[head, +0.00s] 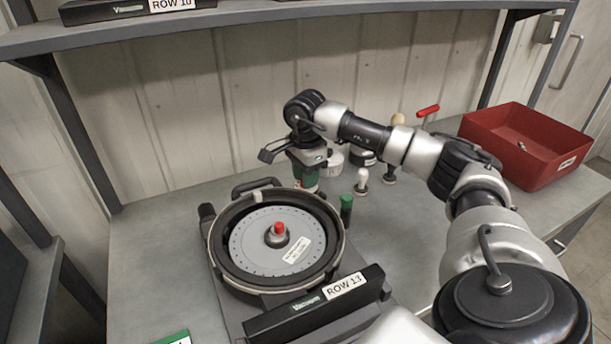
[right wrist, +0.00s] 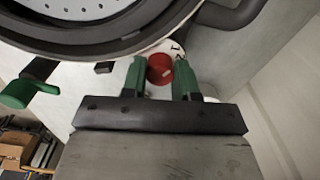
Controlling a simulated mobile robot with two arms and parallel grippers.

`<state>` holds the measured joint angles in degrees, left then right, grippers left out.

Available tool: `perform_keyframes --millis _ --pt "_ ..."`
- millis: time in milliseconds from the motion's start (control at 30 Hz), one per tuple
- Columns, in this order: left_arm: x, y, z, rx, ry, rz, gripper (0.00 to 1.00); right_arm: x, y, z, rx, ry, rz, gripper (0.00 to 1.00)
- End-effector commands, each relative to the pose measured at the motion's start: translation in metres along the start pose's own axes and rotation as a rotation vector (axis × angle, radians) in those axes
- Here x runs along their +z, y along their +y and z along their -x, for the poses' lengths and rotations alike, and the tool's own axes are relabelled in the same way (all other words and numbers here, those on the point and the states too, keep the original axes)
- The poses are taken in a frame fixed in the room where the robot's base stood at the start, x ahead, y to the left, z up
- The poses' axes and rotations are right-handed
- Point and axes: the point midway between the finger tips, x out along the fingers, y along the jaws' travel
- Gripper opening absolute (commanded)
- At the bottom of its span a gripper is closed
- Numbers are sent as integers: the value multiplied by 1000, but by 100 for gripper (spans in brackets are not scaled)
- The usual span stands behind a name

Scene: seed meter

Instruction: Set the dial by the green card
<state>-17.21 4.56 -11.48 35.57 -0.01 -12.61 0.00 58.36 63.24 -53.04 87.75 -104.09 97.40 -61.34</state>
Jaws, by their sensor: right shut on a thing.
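The green card (head: 172,339) is cut off at the bottom edge of the head view, and its writing is not readable. My right gripper (head: 306,183) is behind the round seed meter (head: 216,246). In the right wrist view its green fingers (right wrist: 161,80) are shut on a red knob (right wrist: 160,69). A white dial face (right wrist: 178,47) with dark marks shows just behind the knob, partly hidden by the fingers and the knob. I cannot read its setting. My left gripper is not in view.
A grey seed plate (head: 250,250) with a red-topped hub (head: 279,228) lies inside the meter. A green-topped handle (head: 346,205) stands at its right. A black ROW 13 bar (head: 310,307) lies in front. A red bin (head: 520,140) stands at the right. Bench is clear at left.

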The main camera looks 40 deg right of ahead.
Motion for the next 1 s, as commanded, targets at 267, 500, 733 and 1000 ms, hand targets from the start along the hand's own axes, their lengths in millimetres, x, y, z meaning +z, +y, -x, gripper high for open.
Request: perform_keyframes --millis 267,500,733,1000 --pt "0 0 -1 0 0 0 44 0 0 1 -3 -1 47 6" --pt "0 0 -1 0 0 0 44 0 0 1 -4 -1 50 5" --pt "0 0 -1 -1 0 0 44 0 0 1 -3 -1 49 43" --pt "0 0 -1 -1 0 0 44 0 0 0 -1 0 49 55"
